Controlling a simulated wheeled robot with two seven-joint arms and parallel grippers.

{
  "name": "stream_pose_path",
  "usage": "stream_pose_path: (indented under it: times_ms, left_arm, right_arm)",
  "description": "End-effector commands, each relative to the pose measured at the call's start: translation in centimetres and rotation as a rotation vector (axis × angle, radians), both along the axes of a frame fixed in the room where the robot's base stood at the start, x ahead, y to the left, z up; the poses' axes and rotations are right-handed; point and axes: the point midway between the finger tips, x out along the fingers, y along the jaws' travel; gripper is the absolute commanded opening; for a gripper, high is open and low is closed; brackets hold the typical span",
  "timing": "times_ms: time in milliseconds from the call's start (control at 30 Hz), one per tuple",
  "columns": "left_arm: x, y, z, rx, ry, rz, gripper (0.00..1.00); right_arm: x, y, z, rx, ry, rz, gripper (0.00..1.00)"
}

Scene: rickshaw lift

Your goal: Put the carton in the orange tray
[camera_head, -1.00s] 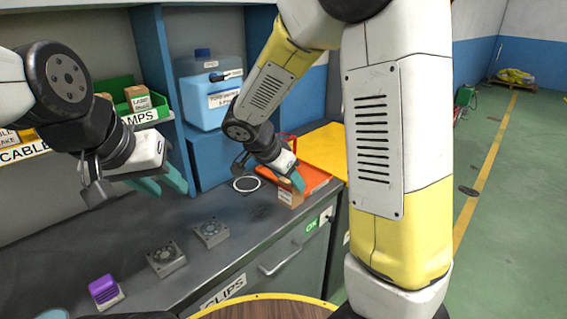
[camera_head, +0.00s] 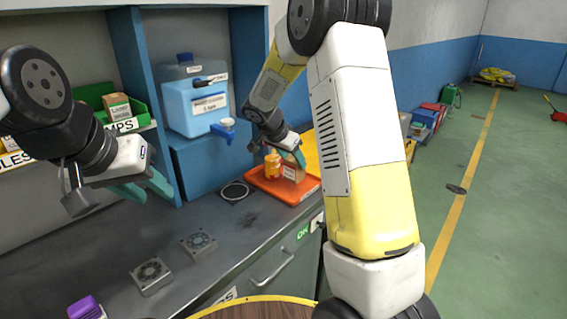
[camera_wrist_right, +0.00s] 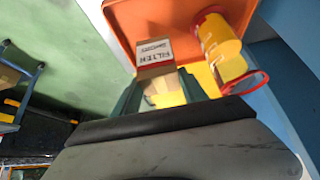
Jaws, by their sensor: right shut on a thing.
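The carton (camera_head: 294,170), a small brown cardboard box, is in my right gripper (camera_head: 298,156) over the orange tray (camera_head: 304,192). In the right wrist view the carton (camera_wrist_right: 154,52) has a white printed label and sits between the teal fingers of the right gripper (camera_wrist_right: 160,88), which is shut on it. I cannot tell whether its bottom touches the tray floor. The tray (camera_wrist_right: 145,17) lies beneath it in that view. My left gripper (camera_head: 146,188) is empty above the left part of the counter, its teal fingers apart.
A yellow-orange container (camera_head: 272,163) stands in the tray, close beside the carton. A blue jug (camera_head: 196,105) stands on the shelf behind. Two grey fan-like parts (camera_head: 198,242) and a purple block (camera_head: 84,307) lie on the counter.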

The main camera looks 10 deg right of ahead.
Motion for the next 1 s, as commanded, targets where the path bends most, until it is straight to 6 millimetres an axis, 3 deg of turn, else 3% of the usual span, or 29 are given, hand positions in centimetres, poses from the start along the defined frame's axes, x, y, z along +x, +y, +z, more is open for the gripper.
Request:
stream_pose_path:
  times_ms: [67,300,633,667,700,767,1000]
  left_arm:
    - [0.0,0.0,0.0,0.000,0.000,0.000,0.36]
    - [0.0,0.0,0.0,0.000,0.000,0.000,0.36]
    - [0.0,0.0,0.0,0.000,0.000,0.000,0.36]
    - [0.0,0.0,0.0,0.000,0.000,0.000,0.36]
    - [0.0,0.0,0.0,0.000,0.000,0.000,0.36]
    - [0.0,0.0,0.0,0.000,0.000,0.000,0.36]
    - [0.0,0.0,0.0,0.000,0.000,0.000,0.36]
  right_arm:
    - [0.7,-0.4,-0.1,0.000,0.000,-0.001,0.01]
    - [0.6,-0.4,-3.5,-0.001,0.002,0.000,0.01]
    - [0.6,-0.3,-3.8,0.000,0.000,0.000,0.01]
    - [0.6,-0.3,-3.8,0.000,0.000,0.000,0.56]
    - [0.6,-0.3,-3.8,0.000,0.000,0.000,0.64]
    - [0.6,-0.3,-3.8,0.000,0.000,0.000,0.72]
    - [0.6,-0.3,-3.7,0.000,0.000,0.000,0.72]
